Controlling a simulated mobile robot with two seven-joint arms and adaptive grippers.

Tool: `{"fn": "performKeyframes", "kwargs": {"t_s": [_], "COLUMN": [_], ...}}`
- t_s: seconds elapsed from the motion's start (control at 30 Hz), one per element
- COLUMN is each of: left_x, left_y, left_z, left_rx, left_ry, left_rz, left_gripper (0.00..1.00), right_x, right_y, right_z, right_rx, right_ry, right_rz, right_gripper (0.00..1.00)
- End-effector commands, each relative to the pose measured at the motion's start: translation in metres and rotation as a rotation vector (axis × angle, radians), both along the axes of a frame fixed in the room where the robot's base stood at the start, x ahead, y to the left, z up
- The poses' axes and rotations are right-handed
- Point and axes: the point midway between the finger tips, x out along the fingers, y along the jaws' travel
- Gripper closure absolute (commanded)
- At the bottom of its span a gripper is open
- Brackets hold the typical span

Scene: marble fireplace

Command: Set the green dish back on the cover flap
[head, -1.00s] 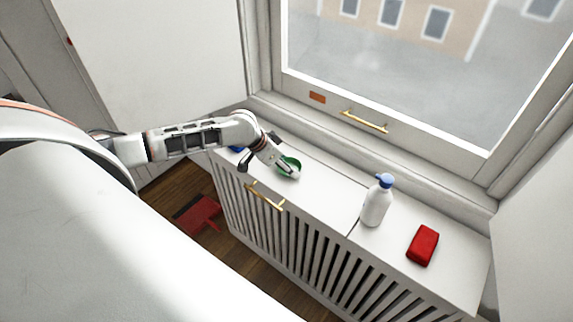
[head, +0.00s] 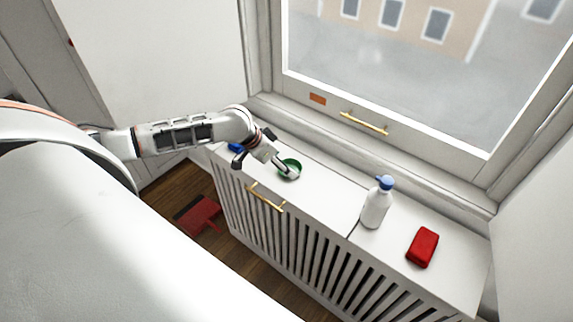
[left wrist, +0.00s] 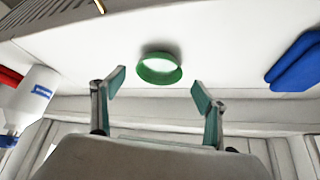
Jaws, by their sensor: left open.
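The green dish (head: 296,163) sits on the white cover flap (head: 325,193), the left part of the radiator cover's top. In the left wrist view the dish (left wrist: 160,78) shows as a green ring with a pale middle and a shadow behind it. My left gripper (left wrist: 158,90) is open, with the dish just past its fingertips, between their lines and apart from both. In the head view my left gripper (head: 279,165) comes in from the left and hides part of the dish. My right gripper is not in view.
A white bottle with a blue cap (head: 375,208) and a red block (head: 422,247) stand to the right on the cover. A blue item (head: 235,148) lies at the left end. A brass handle (head: 265,197) is on the cover's front. The window is behind.

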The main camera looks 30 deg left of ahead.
Motion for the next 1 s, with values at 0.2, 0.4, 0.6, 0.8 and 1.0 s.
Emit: {"fn": "performKeyframes", "kwargs": {"t_s": [0.2, 0.4, 0.6, 0.8, 1.0], "left_x": [-0.023, -0.037, -0.043, -0.043, -0.043], "left_y": [0.013, 0.02, 0.022, 0.021, 0.021], "left_z": [0.041, 0.065, 0.075, 0.076, 0.076], "left_rx": [0.002, 0.001, 0.0, -0.001, -0.001], "left_ry": [-0.002, 0.0, 0.0, -0.001, -0.001], "left_rz": [-0.001, 0.001, 0.0, -0.001, -0.001], "left_gripper": [0.27, 0.27, 0.27, 0.27, 0.27], "right_x": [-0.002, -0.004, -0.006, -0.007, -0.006], "right_y": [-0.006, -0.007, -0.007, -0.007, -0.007], "right_z": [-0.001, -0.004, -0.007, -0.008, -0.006], "right_rx": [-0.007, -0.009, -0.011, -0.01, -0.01], "right_ry": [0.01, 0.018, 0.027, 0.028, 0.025], "right_rz": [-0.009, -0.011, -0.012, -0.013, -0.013], "right_gripper": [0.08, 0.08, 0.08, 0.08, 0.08]}}
